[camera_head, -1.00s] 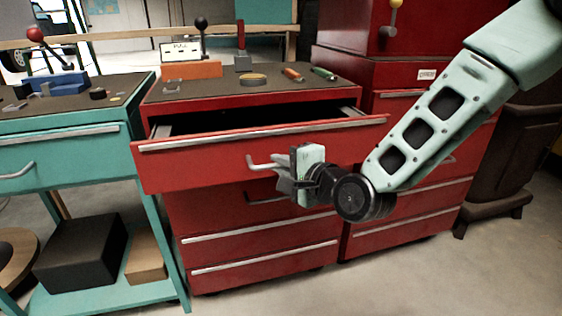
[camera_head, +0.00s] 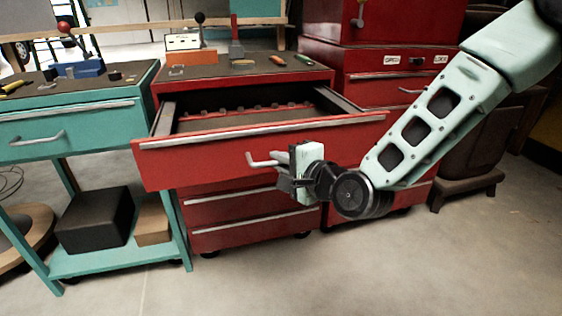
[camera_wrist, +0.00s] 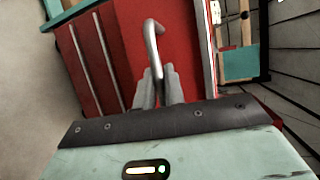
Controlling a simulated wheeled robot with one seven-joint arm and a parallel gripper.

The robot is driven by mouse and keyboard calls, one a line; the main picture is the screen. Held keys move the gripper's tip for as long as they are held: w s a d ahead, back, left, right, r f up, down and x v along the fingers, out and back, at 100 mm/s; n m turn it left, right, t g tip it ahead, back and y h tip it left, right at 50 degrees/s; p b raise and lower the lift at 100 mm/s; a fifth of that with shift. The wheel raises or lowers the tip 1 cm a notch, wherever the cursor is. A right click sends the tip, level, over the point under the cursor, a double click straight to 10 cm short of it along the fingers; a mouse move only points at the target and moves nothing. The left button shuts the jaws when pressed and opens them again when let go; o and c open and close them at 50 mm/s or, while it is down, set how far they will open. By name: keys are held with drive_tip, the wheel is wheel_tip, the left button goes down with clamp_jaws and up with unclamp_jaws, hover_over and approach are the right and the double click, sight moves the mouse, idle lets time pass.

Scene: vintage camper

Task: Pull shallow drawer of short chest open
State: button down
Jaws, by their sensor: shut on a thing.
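The short red chest (camera_head: 195,84) stands in the middle of the head view. Its shallow top drawer (camera_head: 205,163) is pulled well out, and its dark interior with a row of small notches shows behind the front. My gripper (camera_head: 282,168) is at the front of this drawer, shut on its grey bar handle (camera_head: 262,158). In the wrist view the handle (camera_wrist: 152,38) runs from the red front down between my two fingers (camera_wrist: 157,88). The fingers hide the handle's gripped end.
A teal workbench (camera_head: 75,125) stands close on the left, with a black box (camera_head: 95,220) on its lower shelf. A taller red cabinet (camera_head: 375,60) stands right of the chest. Tools lie on the chest top. The grey floor in front (camera_head: 330,270) is clear.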

drive_tip(key=shift+s+f, duration=0.1)
drive_tip(key=c, duration=1.5)
unclamp_jaws()
drive_tip(key=p+v, duration=1.7)
drive_tip(key=p, duration=0.4)
drive_tip(key=shift+d+p, duration=0.15)
drive_tip(key=shift+p, duration=0.25)
drive_tip(key=shift+s, duration=0.1)
